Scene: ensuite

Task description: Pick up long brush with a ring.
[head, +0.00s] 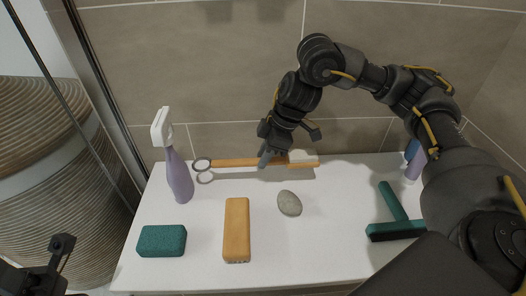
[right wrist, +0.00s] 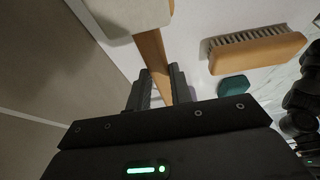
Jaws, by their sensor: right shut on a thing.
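The long brush (head: 235,162) has an orange wooden handle, a grey ring at its left end and a pale head at its right end. It lies level along the back of the white counter; a shadow shows below it, and I cannot tell how far it is off the surface. My right gripper (head: 267,158) is shut on its handle. In the right wrist view the handle (right wrist: 153,58) runs between the two fingers (right wrist: 156,88), with the pale head at the top. My left gripper (head: 60,247) is at the lower left, far from the brush; its jaws are unclear.
On the white counter (head: 200,225) stand a purple spray bottle (head: 178,175), a teal sponge (head: 162,240), an orange block brush (head: 237,228), a grey stone (head: 289,203) and a green squeegee (head: 393,202). A tiled wall (head: 220,80) is close behind.

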